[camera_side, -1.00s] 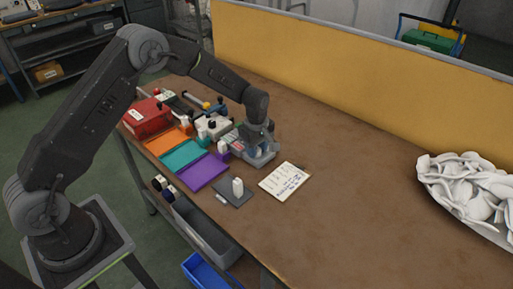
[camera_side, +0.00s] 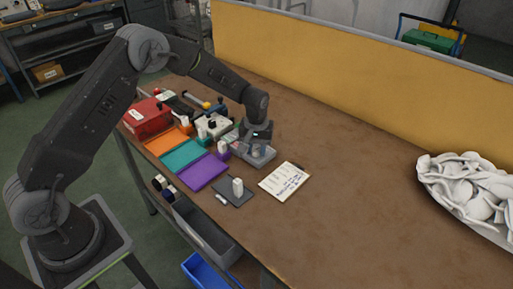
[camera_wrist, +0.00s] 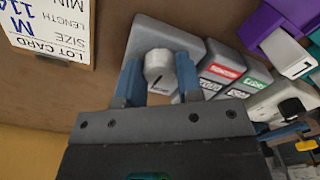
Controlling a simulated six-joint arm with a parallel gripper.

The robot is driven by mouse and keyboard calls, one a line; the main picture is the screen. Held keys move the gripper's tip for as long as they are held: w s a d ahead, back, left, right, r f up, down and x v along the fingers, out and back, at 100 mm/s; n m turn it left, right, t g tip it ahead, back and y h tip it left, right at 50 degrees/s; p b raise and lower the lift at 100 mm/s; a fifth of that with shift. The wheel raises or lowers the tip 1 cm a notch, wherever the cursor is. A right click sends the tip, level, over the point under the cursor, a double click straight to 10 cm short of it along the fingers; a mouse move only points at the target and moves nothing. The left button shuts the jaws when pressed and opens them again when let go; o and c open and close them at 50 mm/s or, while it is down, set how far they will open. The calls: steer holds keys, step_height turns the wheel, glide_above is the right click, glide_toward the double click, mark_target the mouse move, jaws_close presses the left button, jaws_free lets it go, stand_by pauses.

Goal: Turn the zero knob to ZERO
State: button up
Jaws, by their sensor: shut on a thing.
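The zero knob (camera_wrist: 158,68) is a round pale grey knob with a dark pointer line, on the sloped grey box (camera_wrist: 145,38). My gripper (camera_wrist: 160,82) is shut on the knob, with one blue finger on each side of it. In the side view my gripper (camera_side: 258,138) is over the same grey box (camera_side: 267,155), its fingers pointing down. Beside the knob are a red label (camera_wrist: 222,70) and a green label (camera_wrist: 255,82), whose small text I cannot read surely. The scale around the knob is not legible.
A lot card (camera_side: 284,181) lies right of the box. Purple (camera_side: 204,172), teal (camera_side: 184,156) and orange (camera_side: 166,140) mats lie to the left. The table's right half is mostly clear, apart from a heap of white shapes (camera_side: 470,188).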

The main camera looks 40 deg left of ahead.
mark_target(256, 149)
steer(key=m, duration=0.4)
steer(key=shift+m, duration=1.8)
steer(key=o, duration=0.9)
step_height(256, 149, up, 14)
steer(key=shift+f, duration=0.1)
